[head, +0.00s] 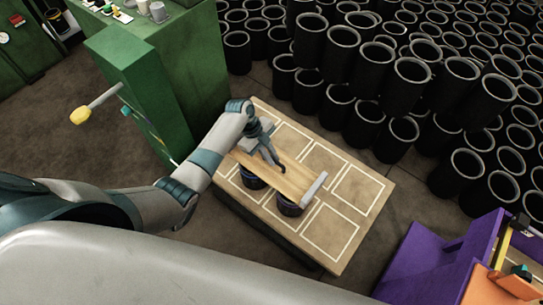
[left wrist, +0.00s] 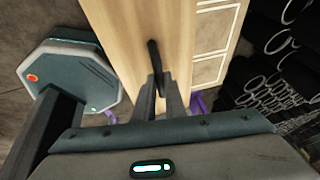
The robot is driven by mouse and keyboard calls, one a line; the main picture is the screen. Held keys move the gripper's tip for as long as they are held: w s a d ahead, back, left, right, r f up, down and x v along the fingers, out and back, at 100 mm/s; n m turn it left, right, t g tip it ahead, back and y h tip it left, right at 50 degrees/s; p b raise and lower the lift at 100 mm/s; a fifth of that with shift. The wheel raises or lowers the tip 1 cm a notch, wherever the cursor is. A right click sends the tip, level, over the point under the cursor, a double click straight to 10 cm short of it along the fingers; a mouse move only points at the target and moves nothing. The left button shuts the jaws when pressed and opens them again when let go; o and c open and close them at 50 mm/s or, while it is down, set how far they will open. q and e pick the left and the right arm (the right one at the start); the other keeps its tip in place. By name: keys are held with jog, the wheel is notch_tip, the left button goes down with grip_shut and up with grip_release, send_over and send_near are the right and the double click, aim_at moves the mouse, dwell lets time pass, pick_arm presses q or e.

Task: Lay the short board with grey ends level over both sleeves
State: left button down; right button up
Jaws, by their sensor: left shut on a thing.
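The short board (head: 292,182) is pale wood with a grey end (head: 314,189) at its right; its other end is mostly hidden by my arm. My left gripper (head: 279,166) is over the board's middle, shut on a dark upright grip. In the left wrist view the fingers (left wrist: 160,88) close around that grip on the board (left wrist: 125,30). Two dark sleeves, one to the left (head: 252,182) and one to the right (head: 290,208), stand under the board, their tops partly covered. I cannot tell whether the board touches both. My right gripper is out of view.
The sleeves stand on a wooden platform (head: 356,228) marked with white rectangles; its right part is bare. Many black tubes (head: 408,85) crowd behind it. A green cabinet (head: 140,85) stands at left, a purple bin (head: 440,258) at lower right.

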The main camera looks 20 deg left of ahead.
pick_arm(q)
jog(key=shift+f+b, duration=2.35)
jog(key=shift+f, duration=0.55)
jog(key=shift+f+b, duration=0.35)
jog(key=shift+f, duration=0.1)
jog(key=c, duration=1.7)
grip_release()
jog(key=shift+c, duration=0.2)
jog(key=b+v, duration=0.2)
jog(key=v, duration=1.5)
jog(key=shift+r, duration=0.2)
jog(key=shift+a, duration=0.1)
